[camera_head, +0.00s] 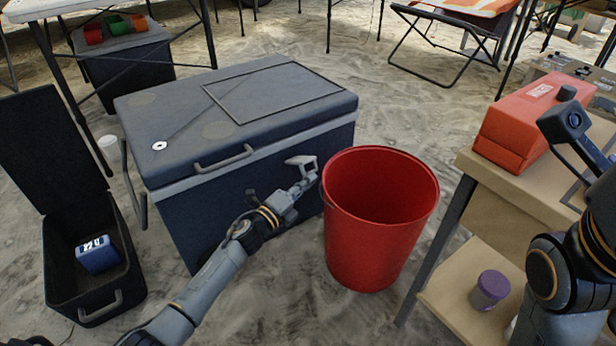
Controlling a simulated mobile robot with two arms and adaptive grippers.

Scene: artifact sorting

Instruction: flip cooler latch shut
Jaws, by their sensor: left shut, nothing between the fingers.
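The large grey-blue cooler (170,116) stands on the sand at left centre with its lid down. A grey bar-shaped handle or latch (222,159) sits at the front edge of the lid. My left gripper (303,166) is shut and empty, in front of the cooler's front right part, just below the lid edge in the picture. I cannot tell whether it touches the cooler. It covers part of the front face, so any latch behind it is hidden. Parts of my right arm show at the right edge, but I make out no right gripper fingers.
A red bucket (375,240) stands close to the right of my left gripper. An open dark case (88,285) with a blue device (97,254) lies at left. A wooden table (480,165) at right holds an orange box (522,120); a purple-lidded jar (490,290) is on its lower shelf.

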